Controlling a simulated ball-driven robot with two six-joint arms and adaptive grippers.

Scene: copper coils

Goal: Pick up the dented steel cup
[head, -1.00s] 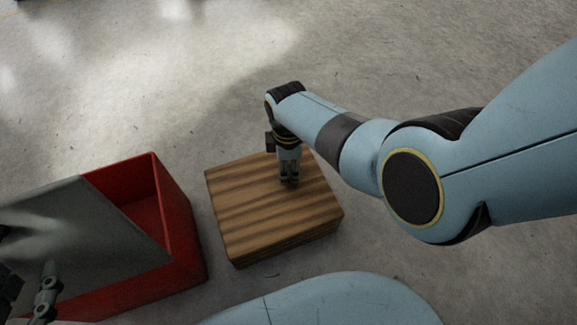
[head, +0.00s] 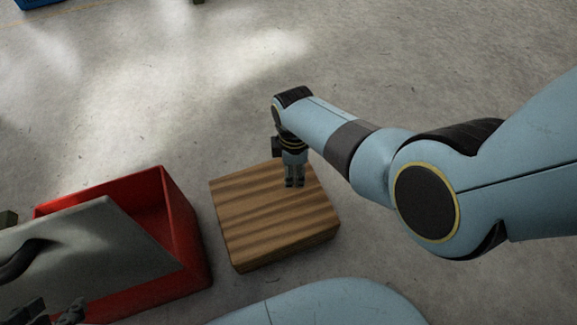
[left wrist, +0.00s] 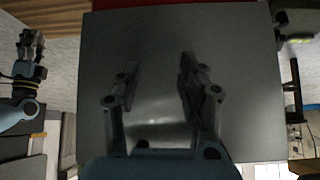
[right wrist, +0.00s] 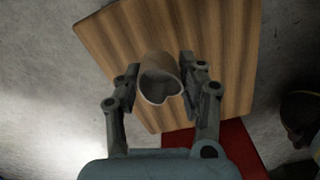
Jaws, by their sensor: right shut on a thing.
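The cup (right wrist: 157,82) shows in the right wrist view as a tan, open-topped cup with a notched, bent rim and a dark inside. My right gripper (right wrist: 158,72) is shut on it, one finger on each side. In the head view my right gripper (head: 294,183) points down over the wooden block (head: 255,225), and I cannot make out the cup there. I cannot tell whether the cup touches the block. My left gripper (head: 48,311) is at the lower left, above the grey panel. In the left wrist view its fingers (left wrist: 158,75) are apart and empty.
A red box (head: 185,225) stands left of the block, partly covered by the tilted grey panel (head: 110,245). A dark curved shape lies over the panel's left part. The concrete floor (head: 180,100) beyond the box and block is clear.

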